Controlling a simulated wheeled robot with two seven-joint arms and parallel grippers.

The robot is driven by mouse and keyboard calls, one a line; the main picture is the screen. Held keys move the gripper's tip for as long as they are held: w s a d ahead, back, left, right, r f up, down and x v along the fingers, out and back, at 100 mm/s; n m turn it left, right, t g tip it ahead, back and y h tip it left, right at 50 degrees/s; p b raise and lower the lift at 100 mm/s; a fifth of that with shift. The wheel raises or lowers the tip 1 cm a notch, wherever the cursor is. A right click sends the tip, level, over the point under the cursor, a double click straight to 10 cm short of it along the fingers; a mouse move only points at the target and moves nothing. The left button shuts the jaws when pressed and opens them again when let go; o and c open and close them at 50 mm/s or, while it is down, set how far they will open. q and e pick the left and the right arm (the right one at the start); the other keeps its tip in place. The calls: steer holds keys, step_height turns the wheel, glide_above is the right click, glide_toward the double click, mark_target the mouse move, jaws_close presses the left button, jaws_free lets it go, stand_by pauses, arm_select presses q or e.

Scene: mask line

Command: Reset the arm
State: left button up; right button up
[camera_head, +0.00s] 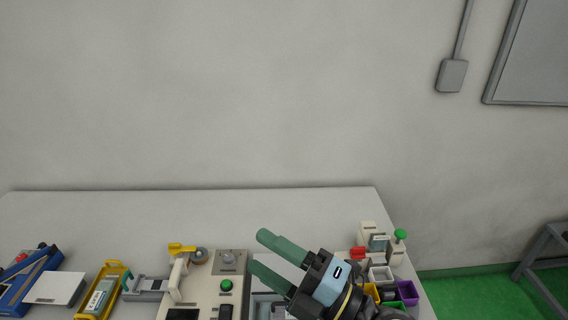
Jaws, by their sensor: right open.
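My right gripper (266,254) shows at the bottom centre, with two green fingers spread apart and nothing between them. Its dark wrist with a light-blue panel comes up from the lower right, over the front part of the table. The fingers point left, beside a beige machine (229,262) with a green button and a grey knob. The gripper hides part of what lies behind and below it. My left gripper is not in view.
The white table (130,210) is clear along its back. A yellow tray (104,290), a blue device (30,284) and a white plate (55,288) stand at the left. At the right are a small device with a green knob (400,235) and coloured bins (407,292).

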steer(key=w+d+r+m+t+h, duration=0.1)
steer(key=w+d+m+t+h, duration=0.1)
steer(key=d+m+t+h, duration=0.45)
steer(key=w+d+r+m+t+h, duration=0.1)
steer(key=w+d+m+t+h, duration=0.25)
steer(key=d+m+h, duration=0.5)
steer(key=s+d+f+m+g+h, duration=0.35)
steer(key=d+f+m, duration=0.2)
steer(key=f, duration=0.25)
steer(key=s+d+f+m+g+h, duration=0.2)
steer(key=d+f+m+g, duration=0.2)
steer(key=f+m, duration=0.25)
steer(key=s+f+g+y, duration=0.2)
steer(key=s+f+g, duration=0.75)
steer(key=s, duration=0.45)
step_height(320, 180, down, 35)
steer(key=s+b, duration=0.3)
steer(key=b, duration=0.6)
steer(key=s+d+f+g+b, duration=0.1)
steer(key=s+f+b, duration=0.2)
steer(key=s+f, duration=0.5)
steer(key=s+d+f+g+b, duration=0.1)
steer(key=s+f+b, duration=0.3)
steer(key=f, duration=0.9)
steer(key=s, duration=0.3)
steer(key=shift+s+d+f, duration=0.2)
steer(key=shift+s+f, duration=0.05)
steer(key=shift+s, duration=0.15)
